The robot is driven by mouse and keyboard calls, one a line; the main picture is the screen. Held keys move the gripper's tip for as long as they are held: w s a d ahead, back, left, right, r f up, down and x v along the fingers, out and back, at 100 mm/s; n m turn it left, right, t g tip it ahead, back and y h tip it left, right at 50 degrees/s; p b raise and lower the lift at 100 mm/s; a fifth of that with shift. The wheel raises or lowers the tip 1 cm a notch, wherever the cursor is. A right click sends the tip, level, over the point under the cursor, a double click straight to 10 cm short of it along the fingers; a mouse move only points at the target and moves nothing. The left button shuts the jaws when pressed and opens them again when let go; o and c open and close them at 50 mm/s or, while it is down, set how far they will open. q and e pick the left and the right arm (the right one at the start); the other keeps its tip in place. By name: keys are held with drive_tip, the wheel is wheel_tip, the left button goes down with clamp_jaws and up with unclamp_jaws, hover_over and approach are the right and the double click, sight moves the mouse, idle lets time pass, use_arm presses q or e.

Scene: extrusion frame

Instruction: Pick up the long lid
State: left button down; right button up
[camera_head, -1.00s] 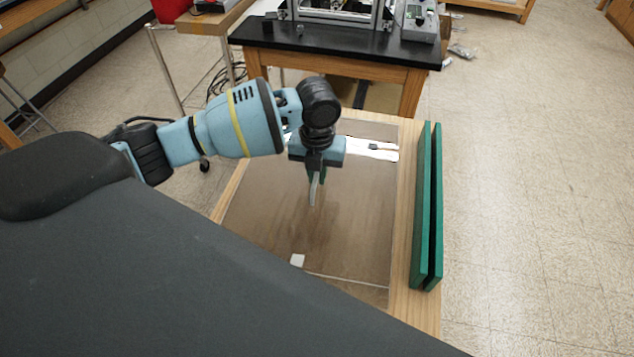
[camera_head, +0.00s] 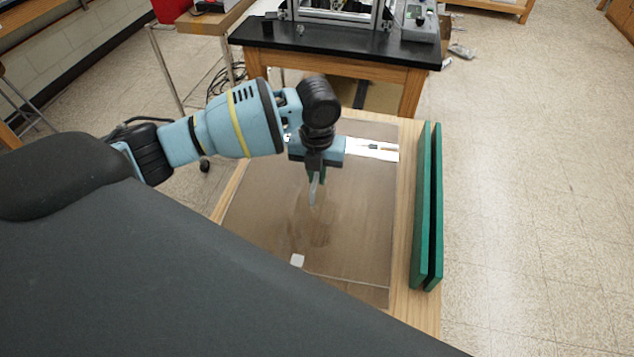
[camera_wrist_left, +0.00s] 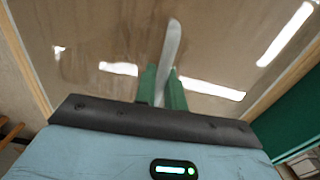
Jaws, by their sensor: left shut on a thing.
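A thin pale grey strip, which I take to be the long lid (camera_head: 313,190), is in my left gripper (camera_head: 316,175) over the panel. The left wrist view shows the strip (camera_wrist_left: 172,42) gripped between the green fingers of my left gripper (camera_wrist_left: 163,88) and sticking out beyond them, slightly tilted. The fingers are shut on it. Its end near the palm is hidden by the fingers. I cannot tell whether its far end touches the panel. My right gripper is not in view.
A shiny brown panel (camera_head: 355,230) covers most of a wooden table (camera_head: 405,230). A small white piece (camera_head: 297,260) lies on its near part. Two long green bars (camera_head: 427,210) run along the table's right edge. A black-topped bench (camera_head: 335,42) stands behind.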

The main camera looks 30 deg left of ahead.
sight(326, 191)
use_arm(q)
drive_tip(key=shift+r, duration=0.15)
wheel_tip(326, 191, up, 10)
idle(0.6)
drive_tip(key=shift+d, duration=0.1)
drive_tip(key=s+d+n, duration=0.5)
drive_tip(key=d+n, duration=0.3)
drive_tip(key=n, duration=0.8)
drive_tip(key=s+d+f+n, duration=0.1)
drive_tip(key=s+d+n, duration=0.5)
drive_tip(key=n, duration=1)
drive_tip(key=shift+s+d+n, duration=0.15)
drive_tip(key=shift+d+n, duration=0.15)
drive_tip(key=shift+d, duration=1.1)
drive_tip(key=shift+d, duration=0.15)
